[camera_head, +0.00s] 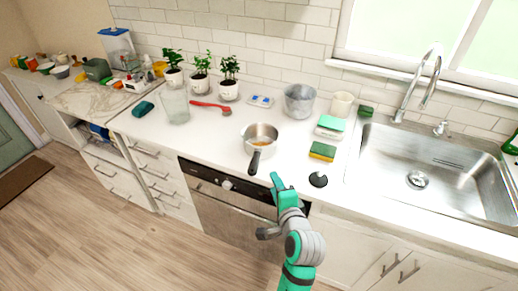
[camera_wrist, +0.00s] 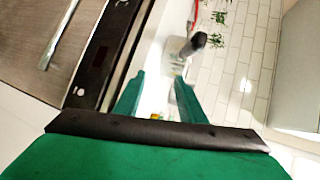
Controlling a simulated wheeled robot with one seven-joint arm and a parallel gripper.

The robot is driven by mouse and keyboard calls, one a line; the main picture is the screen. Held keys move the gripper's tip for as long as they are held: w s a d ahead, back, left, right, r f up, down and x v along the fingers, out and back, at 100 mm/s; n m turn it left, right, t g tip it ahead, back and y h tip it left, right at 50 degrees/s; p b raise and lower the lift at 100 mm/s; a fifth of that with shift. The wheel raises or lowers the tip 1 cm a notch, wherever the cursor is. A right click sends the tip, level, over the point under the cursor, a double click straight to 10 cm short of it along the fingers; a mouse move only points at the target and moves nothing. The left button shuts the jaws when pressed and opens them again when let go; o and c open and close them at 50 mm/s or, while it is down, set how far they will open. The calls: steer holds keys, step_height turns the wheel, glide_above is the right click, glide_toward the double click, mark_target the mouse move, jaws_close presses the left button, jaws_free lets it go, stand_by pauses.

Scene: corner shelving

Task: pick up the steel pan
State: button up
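The steel pan (camera_head: 262,132) stands upright on the white counter, above the oven front. Its black handle (camera_head: 254,163) points toward the counter's front edge. My gripper (camera_head: 274,180) is in front of the counter edge, just right of and below the handle's end, apart from it. In the wrist view my gripper (camera_wrist: 160,78) shows two green fingers spread with an empty gap between them. The dark handle end (camera_wrist: 194,43) lies beyond the fingertips, a little to the right. The pan's body is hard to make out there.
A green-and-yellow sponge (camera_head: 322,151) and a black round item (camera_head: 318,179) lie right of the pan. A steel pot (camera_head: 299,101) stands behind, and a glass jar (camera_head: 176,106) and a red utensil (camera_head: 211,107) left. The sink (camera_head: 420,180) is right. Counter left of the pan is clear.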

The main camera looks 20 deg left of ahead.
mark_target(257, 152)
steer(key=shift+g+y, duration=0.3)
steer(key=shift+y, duration=0.2)
steer(key=w+a, duration=0.1)
steer(key=a, duration=0.1)
steer(key=w+a+r, duration=0.1)
steer(key=w, duration=0.1)
steer(key=w+a+r, duration=0.1)
steer(key=a, duration=0.1)
steer(key=shift+w+a+r, duration=0.2)
steer(key=shift+w+a, duration=0.1)
steer(key=shift+w, duration=0.1)
steer(key=shift+x, duration=2.95)
steer(key=shift+r, duration=0.2)
jaws_close()
